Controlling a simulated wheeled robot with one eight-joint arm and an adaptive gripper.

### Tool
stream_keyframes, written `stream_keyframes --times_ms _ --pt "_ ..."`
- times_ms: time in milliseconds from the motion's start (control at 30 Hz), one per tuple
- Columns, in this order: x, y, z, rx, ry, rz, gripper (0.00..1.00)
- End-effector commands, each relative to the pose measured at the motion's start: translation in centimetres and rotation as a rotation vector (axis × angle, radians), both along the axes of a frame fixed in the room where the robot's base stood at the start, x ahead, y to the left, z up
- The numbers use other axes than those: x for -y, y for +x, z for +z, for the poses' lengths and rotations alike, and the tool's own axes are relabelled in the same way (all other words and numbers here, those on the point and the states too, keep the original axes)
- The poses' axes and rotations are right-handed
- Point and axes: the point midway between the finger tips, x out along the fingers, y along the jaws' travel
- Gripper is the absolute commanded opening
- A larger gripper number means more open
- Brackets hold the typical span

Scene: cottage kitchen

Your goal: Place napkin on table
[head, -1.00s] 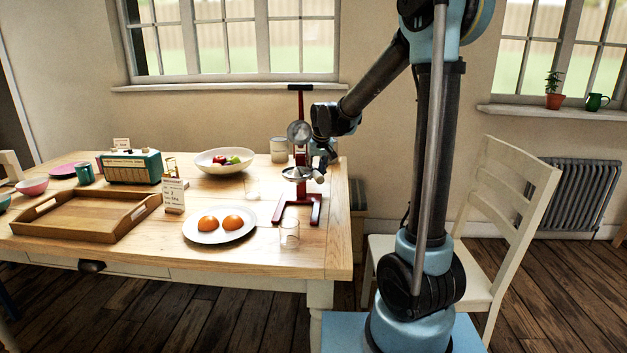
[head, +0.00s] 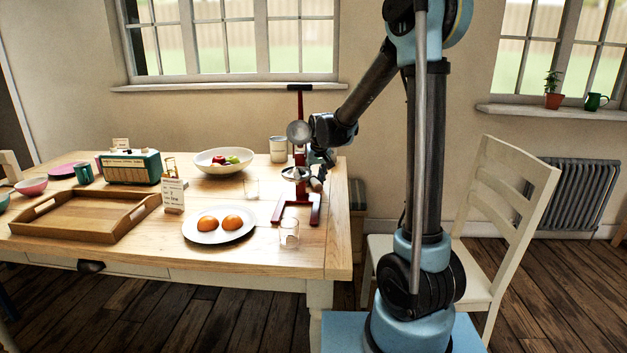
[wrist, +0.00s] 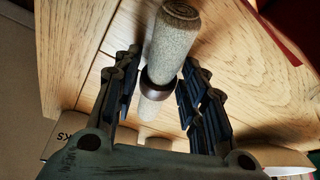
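The napkin (wrist: 172,42) is a rolled, speckled grey-beige cloth with a dark brown ring (wrist: 157,86) around its middle. In the head view my gripper (head: 317,178) is over the right end of the wooden table (head: 260,258), just right of the red stand. The napkin is small and partly hidden there. I cannot tell whether it touches the tabletop.
The red stand (head: 298,120) is close left of my gripper, with a clear glass (head: 289,232) in front. A plate (head: 190,232) with two oranges, a fruit bowl (head: 205,168), a canister (head: 278,149), a card (head: 173,195) and a wooden tray (head: 85,233) occupy the table. A chair (head: 540,180) is at right.

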Motion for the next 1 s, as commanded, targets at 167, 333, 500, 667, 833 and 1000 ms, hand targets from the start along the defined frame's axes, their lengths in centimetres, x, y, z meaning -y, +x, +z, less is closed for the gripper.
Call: stream_keyframes --times_ms 167,333,500,667,833,1000 --pt "0.0 0.0 0.0 0.0 0.0 0.0 0.49" --pt "0.0 0.0 0.1 0.0 0.0 0.0 0.49" --pt "0.1 -0.3 0.9 0.0 0.0 0.0 0.49" --pt "0.4 -1.1 2.8 0.0 0.0 0.0 0.49" --pt "0.7 -2.0 5.2 0.0 0.0 0.0 0.49" --pt "1.1 -3.0 7.8 0.0 0.0 0.001 0.49"
